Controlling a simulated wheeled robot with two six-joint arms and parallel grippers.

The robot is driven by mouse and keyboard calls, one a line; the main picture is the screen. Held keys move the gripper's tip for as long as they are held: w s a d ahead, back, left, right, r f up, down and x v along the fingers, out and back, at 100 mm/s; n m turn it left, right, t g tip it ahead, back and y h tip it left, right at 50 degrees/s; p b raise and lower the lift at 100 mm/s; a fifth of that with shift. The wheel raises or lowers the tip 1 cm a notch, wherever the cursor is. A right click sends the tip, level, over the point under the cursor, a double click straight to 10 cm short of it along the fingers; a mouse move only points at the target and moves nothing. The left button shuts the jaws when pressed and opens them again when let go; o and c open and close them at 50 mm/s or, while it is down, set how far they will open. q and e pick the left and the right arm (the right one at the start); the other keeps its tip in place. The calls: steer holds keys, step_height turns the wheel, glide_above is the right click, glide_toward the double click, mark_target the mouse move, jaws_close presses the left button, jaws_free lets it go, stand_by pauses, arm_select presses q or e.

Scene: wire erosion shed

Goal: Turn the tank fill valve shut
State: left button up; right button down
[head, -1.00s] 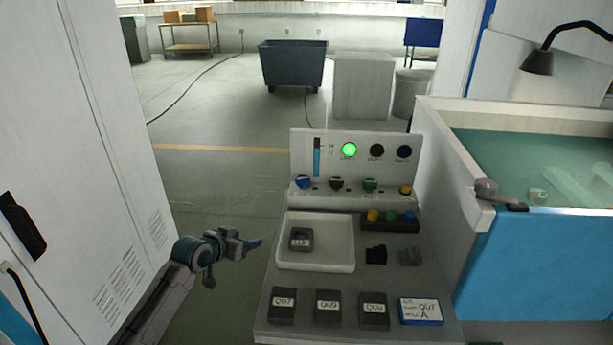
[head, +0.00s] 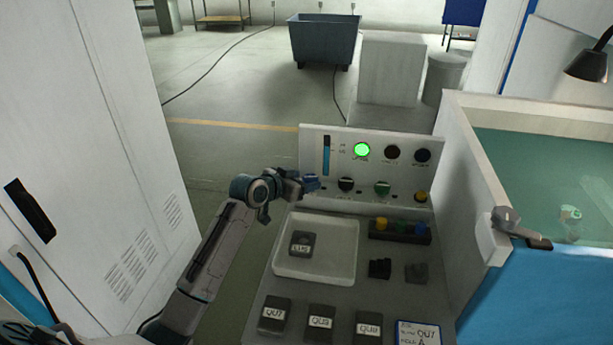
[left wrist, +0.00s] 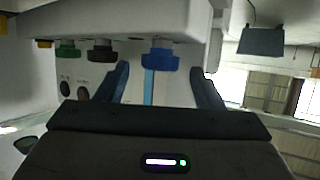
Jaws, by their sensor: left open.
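The control panel (head: 352,142) stands at the back of the bench with a row of knobs: a blue knob (head: 311,181), a black knob (head: 346,185), a green knob (head: 382,188) and a yellow one (head: 421,197). I cannot read a label that names the fill valve. My left gripper (head: 303,184) is in front of the blue knob, partly covering it. In the left wrist view, the blue knob (left wrist: 160,58) appears between the open fingers (left wrist: 165,85), close to the tips; I cannot tell if they touch. My right gripper is not in view.
A blue level gauge (head: 326,155) and a lit green lamp (head: 362,149) are on the panel. A white tray (head: 283,272) holds a dark block. The water tank (head: 476,150) stands right; a white cabinet (head: 90,110) stands left. Dark labelled blocks line the bench front.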

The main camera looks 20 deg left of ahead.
arm_select(q)
steer(key=shift+w+d+f, duration=0.1)
steer(key=shift+w+d, duration=0.05)
steer(key=shift+w, duration=0.3)
steer(key=shift+w+d+f, duration=0.1)
steer(key=shift+w+f, duration=0.15)
steer(key=c, duration=1)
steer(key=shift+o, duration=0.2)
steer(key=m+h+b, duration=0.1)
steer(key=b, duration=0.1)
steer(key=m+g+h+b, duration=0.1)
steer(key=b, duration=0.1)
steer(key=shift+w+a+f+h, duration=0.1)
steer(key=shift+a+f+h, duration=0.05)
steer(key=shift+a+h, duration=0.2)
steer(key=shift+m+h+b, duration=0.25)
steer(key=shift+m+b, duration=0.25)
steer(key=shift+r, duration=0.25)
